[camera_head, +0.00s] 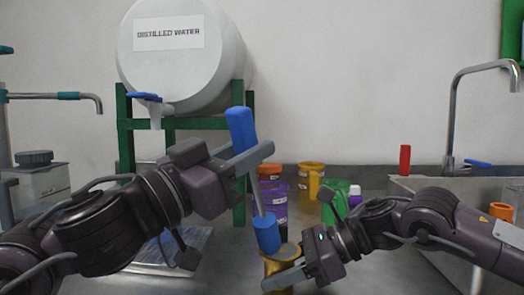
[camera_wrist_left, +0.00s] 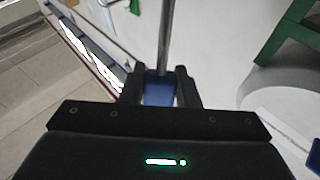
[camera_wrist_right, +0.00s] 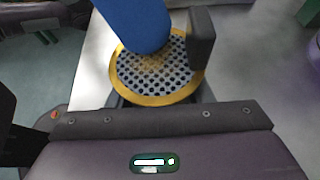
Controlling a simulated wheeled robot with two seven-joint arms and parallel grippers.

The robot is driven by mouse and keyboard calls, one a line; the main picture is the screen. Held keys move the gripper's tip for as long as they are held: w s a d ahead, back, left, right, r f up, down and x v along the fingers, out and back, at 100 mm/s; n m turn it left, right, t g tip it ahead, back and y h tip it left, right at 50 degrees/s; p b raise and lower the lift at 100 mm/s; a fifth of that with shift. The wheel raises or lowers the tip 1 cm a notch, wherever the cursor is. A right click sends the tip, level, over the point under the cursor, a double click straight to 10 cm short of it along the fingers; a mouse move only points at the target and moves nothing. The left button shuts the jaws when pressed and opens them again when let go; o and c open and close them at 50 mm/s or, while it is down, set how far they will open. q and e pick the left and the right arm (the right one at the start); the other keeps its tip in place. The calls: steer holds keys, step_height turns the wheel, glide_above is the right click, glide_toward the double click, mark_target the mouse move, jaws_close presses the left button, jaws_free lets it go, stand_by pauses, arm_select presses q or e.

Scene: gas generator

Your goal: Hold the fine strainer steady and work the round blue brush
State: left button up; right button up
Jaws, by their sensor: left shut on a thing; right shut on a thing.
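The round blue brush has a blue handle (camera_head: 241,128), a thin metal rod and a blue round head (camera_head: 266,232). My left gripper (camera_head: 246,160) is shut on the handle, and the brush hangs slightly tilted, head down. The left wrist view shows the blue handle (camera_wrist_left: 158,90) between the fingers. The fine strainer (camera_head: 281,256), yellow-rimmed, is held by my right gripper (camera_head: 296,274), which is shut on it. In the right wrist view the strainer (camera_wrist_right: 155,72) shows a perforated face with a brownish patch. The brush head (camera_wrist_right: 138,22) covers its upper edge; I cannot tell whether they touch.
A white distilled water tank (camera_head: 185,65) stands on a green frame (camera_head: 125,135) behind. Purple (camera_head: 272,205), yellow (camera_head: 311,180) and green (camera_head: 335,202) containers stand behind the strainer. A sink with a tap (camera_head: 455,110) is at right. A clear tray (camera_head: 175,250) lies at left.

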mark_target(226, 113)
arm_select(q)
steer(key=shift+a+f, duration=0.15)
steer(key=shift+a, duration=0.05)
steer(key=shift+r, duration=3.05)
steer(key=shift+r, duration=1.55)
steer(key=shift+f, duration=0.1)
steer(key=shift+w+d+f, duration=0.2)
steer(key=shift+w+f, duration=0.2)
steer(key=shift+f, duration=0.3)
